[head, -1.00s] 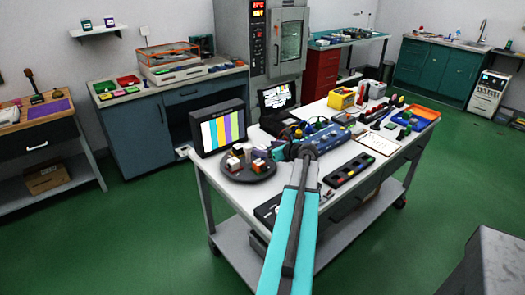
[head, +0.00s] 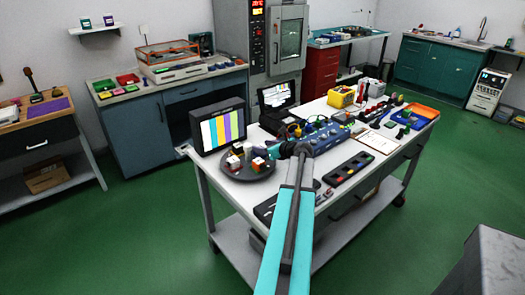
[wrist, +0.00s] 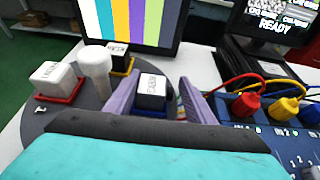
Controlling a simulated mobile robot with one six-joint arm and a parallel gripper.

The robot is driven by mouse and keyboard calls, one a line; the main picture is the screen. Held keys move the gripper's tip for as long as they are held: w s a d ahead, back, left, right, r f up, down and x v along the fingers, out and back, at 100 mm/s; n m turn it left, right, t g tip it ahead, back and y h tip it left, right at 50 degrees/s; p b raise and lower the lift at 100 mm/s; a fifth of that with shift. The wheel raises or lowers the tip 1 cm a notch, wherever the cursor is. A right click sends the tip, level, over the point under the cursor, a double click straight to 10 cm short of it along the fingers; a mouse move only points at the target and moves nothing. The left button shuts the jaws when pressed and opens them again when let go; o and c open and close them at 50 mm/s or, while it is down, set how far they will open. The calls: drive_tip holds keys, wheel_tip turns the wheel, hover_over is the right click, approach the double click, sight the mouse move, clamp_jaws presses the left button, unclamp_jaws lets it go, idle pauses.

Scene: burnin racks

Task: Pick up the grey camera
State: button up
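My gripper (wrist: 158,108) is open, with its two purple fingers over the near right part of a round dark tray (head: 240,178). A small dark block with a white labelled top and a blue base (wrist: 151,92) shows between the fingers, with no clear contact. Left of the fingers stand a pale knobbed cylinder (wrist: 95,68), a white block on a red base (wrist: 54,80) and a dark block on a yellow base (wrist: 120,58). I cannot tell which of these, if any, is the grey camera. My arm partly hides the tray's near side in the wrist view.
A monitor with coloured bars (head: 222,128) stands behind the tray. A blue box with coloured plugs and cables (wrist: 262,115) stands close on the right of my gripper. A laptop (head: 276,98) is behind. A black strip (head: 348,169) lies on the white bench.

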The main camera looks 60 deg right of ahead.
drive_tip(key=c, duration=0.4)
drive_tip(key=shift+r, duration=0.15)
drive_tip(key=shift+r+b, duration=0.35)
drive_tip(key=shift+r, duration=0.8)
drive_tip(key=s+d+r+b, duration=0.2)
drive_tip(key=s+d, duration=0.1)
drive_tip(key=s, duration=1.2)
drive_tip(key=shift+s+d+r+b, duration=0.2)
drive_tip(key=shift+s+d+b, duration=0.1)
drive_tip(key=shift+d+b, duration=0.05)
